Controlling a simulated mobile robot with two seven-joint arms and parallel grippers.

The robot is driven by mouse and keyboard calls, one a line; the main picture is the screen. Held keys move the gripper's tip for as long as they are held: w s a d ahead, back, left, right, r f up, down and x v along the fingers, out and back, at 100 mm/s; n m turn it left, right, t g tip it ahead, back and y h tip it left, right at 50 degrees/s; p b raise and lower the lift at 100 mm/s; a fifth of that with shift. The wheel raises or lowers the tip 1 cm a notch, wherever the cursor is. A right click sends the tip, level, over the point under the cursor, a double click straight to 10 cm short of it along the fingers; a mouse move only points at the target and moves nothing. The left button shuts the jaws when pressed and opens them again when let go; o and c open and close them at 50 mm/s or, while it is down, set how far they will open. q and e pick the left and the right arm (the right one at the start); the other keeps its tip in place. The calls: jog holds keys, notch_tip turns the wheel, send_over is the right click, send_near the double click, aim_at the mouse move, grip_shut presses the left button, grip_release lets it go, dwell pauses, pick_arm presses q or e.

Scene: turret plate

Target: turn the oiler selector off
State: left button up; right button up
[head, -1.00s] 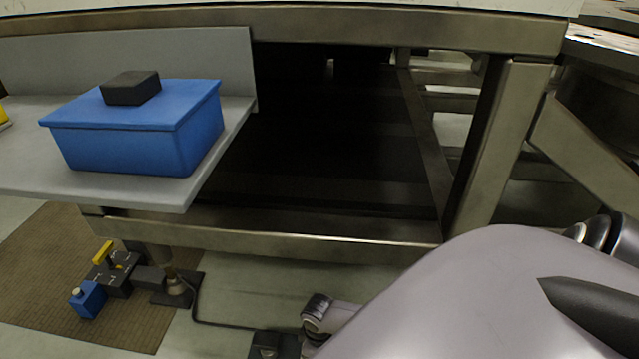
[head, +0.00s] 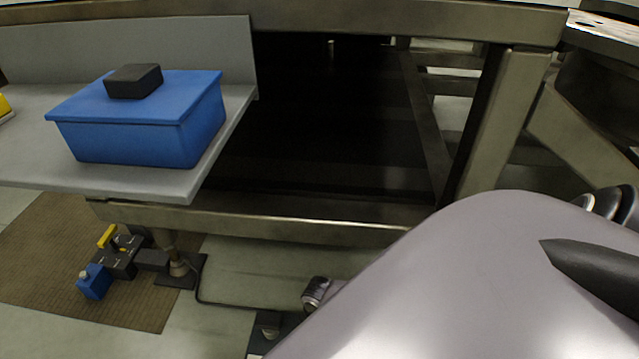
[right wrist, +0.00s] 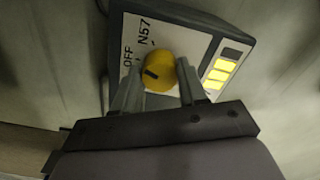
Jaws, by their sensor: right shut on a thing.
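The oiler selector is a round yellow knob (right wrist: 159,72) with a dark mark on its left part. It sits on a white label plate (right wrist: 192,45) of a dark box. The printed word OFF is at the knob's upper left, with N57 above. My right gripper (right wrist: 159,66) has a finger on each side of the knob and is shut on it. In the head view my right arm covers the lower right, and the knob cannot be made out. My left gripper is not in view.
Yellow lit panels (right wrist: 221,68) sit on the box, right of the knob. In the head view a blue lidded bin (head: 145,130) stands on a grey shelf (head: 215,140). A metal frame (head: 330,232) runs across. A small yellow-handled device (head: 118,262) lies on a brown mat (head: 45,250).

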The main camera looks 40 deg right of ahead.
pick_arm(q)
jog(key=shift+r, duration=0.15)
pick_arm(e)
jog(key=shift+a+n, duration=0.1)
jog(key=shift+n, duration=1.8)
jog(key=o, duration=1.1)
jog(key=shift+c, duration=0.2)
jog(key=shift+r+p, duration=0.4)
jog(key=shift+r, duration=0.15)
notch_tip(320, 180, up, 5)
jog(key=p, duration=0.3)
jog(key=shift+f, duration=0.15)
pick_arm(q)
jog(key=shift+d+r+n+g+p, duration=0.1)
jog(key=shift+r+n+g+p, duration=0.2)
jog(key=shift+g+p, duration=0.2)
pick_arm(e)
jog(key=shift+r, duration=0.7)
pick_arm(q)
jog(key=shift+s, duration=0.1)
pick_arm(e)
jog(key=shift+s, duration=0.1)
